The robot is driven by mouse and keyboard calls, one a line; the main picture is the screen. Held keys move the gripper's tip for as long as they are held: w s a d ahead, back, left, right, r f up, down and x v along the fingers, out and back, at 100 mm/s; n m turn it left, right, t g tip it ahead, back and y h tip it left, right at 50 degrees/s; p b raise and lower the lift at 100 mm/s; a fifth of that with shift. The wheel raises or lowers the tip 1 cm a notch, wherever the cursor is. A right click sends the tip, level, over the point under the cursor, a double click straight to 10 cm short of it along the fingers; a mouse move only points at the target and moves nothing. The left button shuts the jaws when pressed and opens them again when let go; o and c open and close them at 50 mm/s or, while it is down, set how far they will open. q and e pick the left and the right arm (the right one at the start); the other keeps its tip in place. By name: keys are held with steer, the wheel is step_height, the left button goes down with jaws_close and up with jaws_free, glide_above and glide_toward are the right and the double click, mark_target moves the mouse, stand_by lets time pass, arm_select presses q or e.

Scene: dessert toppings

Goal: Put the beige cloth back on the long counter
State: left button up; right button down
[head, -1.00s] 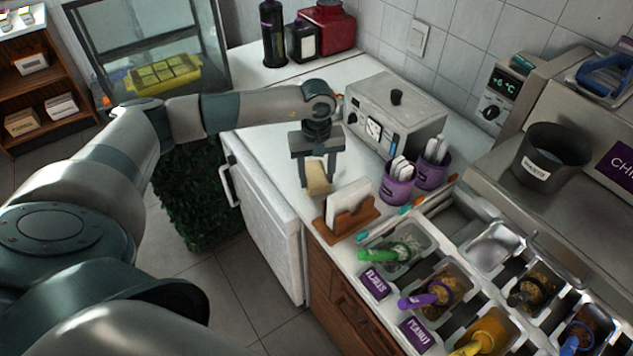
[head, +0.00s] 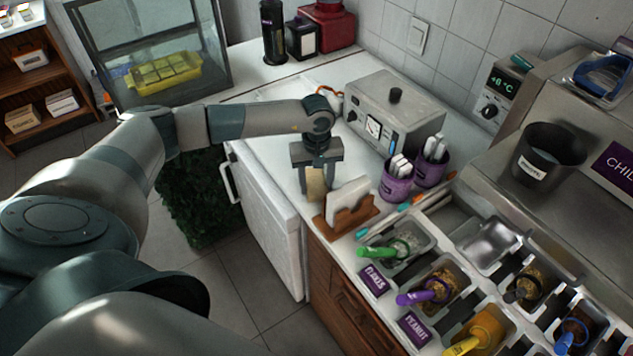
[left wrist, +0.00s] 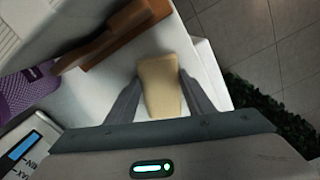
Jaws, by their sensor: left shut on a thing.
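The beige cloth (head: 316,184) is a small folded piece between the fingers of my left gripper (head: 316,188). The gripper is shut on it, pointing down over the white long counter (head: 272,140), beside the wooden napkin holder. In the left wrist view the cloth (left wrist: 160,88) sits between both fingertips, with the white counter top (left wrist: 208,75) around it. I cannot tell whether the cloth touches the counter. My right gripper is not in view.
The napkin holder (head: 345,215) stands just right of the gripper. A grey metal device (head: 405,115) and purple cups (head: 397,185) stand behind it. Topping tubs (head: 437,290) fill the near right. The counter's front edge is close on the left; free white surface lies farther back.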

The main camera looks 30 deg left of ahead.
mark_target(316, 185)
arm_select(q)
steer(key=o, duration=1)
steer(key=shift+f, duration=0.1)
steer(key=shift+r, duration=0.25)
steer(key=shift+r, duration=0.4)
step_height(316, 185, up, 11)
steer(key=b, duration=0.3)
steer(key=shift+b, duration=0.35)
